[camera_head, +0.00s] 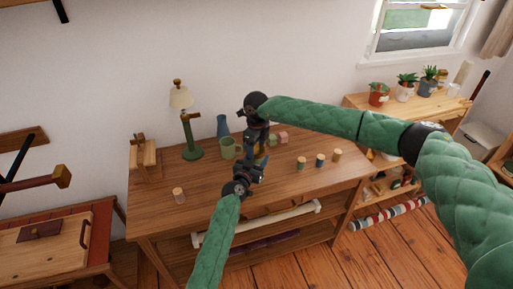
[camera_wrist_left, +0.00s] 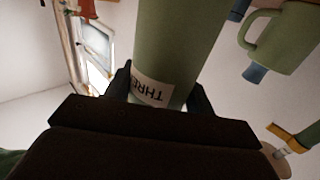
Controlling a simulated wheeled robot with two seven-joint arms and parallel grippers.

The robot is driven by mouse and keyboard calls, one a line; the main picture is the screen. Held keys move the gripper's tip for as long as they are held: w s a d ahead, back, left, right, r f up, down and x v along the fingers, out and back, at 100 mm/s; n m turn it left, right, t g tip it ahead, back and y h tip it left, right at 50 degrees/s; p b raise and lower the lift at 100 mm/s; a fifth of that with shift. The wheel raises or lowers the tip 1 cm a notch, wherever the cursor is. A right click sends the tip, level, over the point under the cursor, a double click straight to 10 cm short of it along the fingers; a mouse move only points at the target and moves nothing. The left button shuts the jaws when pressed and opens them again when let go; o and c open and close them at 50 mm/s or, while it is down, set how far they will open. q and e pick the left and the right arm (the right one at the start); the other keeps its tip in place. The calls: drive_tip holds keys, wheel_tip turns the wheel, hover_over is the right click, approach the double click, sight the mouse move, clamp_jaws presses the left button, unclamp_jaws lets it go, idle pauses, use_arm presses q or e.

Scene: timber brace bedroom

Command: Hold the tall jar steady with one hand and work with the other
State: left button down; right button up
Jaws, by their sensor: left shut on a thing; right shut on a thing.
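The tall jar (camera_wrist_left: 175,50) is a green cylinder with a white label, part of whose lettering reads "THRE"; it fills the middle of the left wrist view. My left gripper (camera_wrist_left: 160,95) is shut on it, a finger on each side near the label. In the head view my left gripper (camera_head: 252,170) reaches in from below, over the table. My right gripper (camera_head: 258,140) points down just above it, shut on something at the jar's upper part. What exactly it grips is hidden by the gripper bodies, and the jar is mostly hidden in this view.
The wooden table (camera_head: 220,190) bears a green lamp (camera_head: 190,135), a blue vase (camera_head: 222,126), a green mug (camera_head: 229,149), a pink block (camera_head: 283,138) and several small corked jars (camera_head: 320,161). A wooden stand (camera_head: 145,155) is at left. The table's front right is clear.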

sight(257, 148)
drive_tip(key=n, duration=0.5)
drive_tip(key=shift+w+r+n, duration=0.1)
drive_tip(key=shift+r+n, duration=0.05)
drive_tip(key=shift+n, duration=0.25)
drive_tip(key=n, duration=1.7)
drive_tip(key=shift+n, duration=0.3)
drive_tip(key=shift+r, duration=1.15)
drive_tip(key=shift+r, duration=1.95)
use_arm(q)
drive_tip(key=shift+c, duration=2.3)
unclamp_jaws()
